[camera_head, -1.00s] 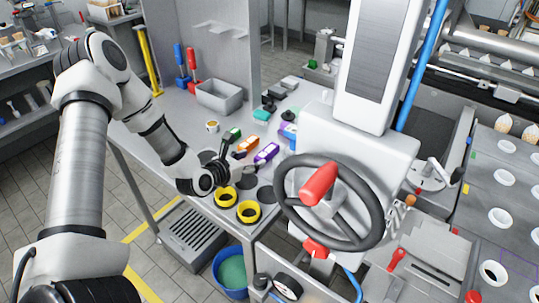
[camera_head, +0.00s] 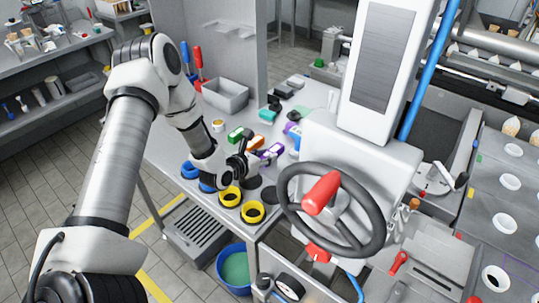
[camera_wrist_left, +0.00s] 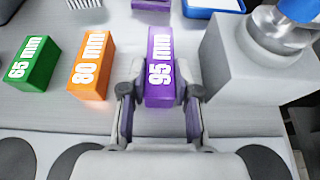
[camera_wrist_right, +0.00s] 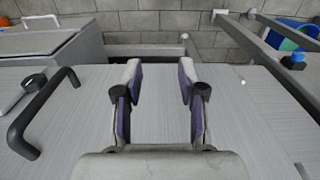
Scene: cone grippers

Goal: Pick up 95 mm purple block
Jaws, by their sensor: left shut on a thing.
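The purple block (camera_wrist_left: 160,62) labelled "95 mm" lies on the grey table between the fingers of my left gripper (camera_wrist_left: 160,92) in the left wrist view. The fingers are closed on its two sides at its near part. In the head view the purple block (camera_head: 272,152) shows beyond the left gripper (camera_head: 256,161), partly hidden by it. An orange "80 mm" block (camera_wrist_left: 91,68) and a green "65 mm" block (camera_wrist_left: 32,64) lie to its left. My right gripper (camera_wrist_right: 158,92) shows only in its wrist view, open and empty above a grey surface.
A grey machine block (camera_wrist_left: 245,62) stands close to the right of the purple block. Yellow rings (camera_head: 252,212) and dark round spots lie near the table's front edge. A steering wheel (camera_head: 331,204) stands to the right, and a grey bin (camera_head: 226,97) sits behind.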

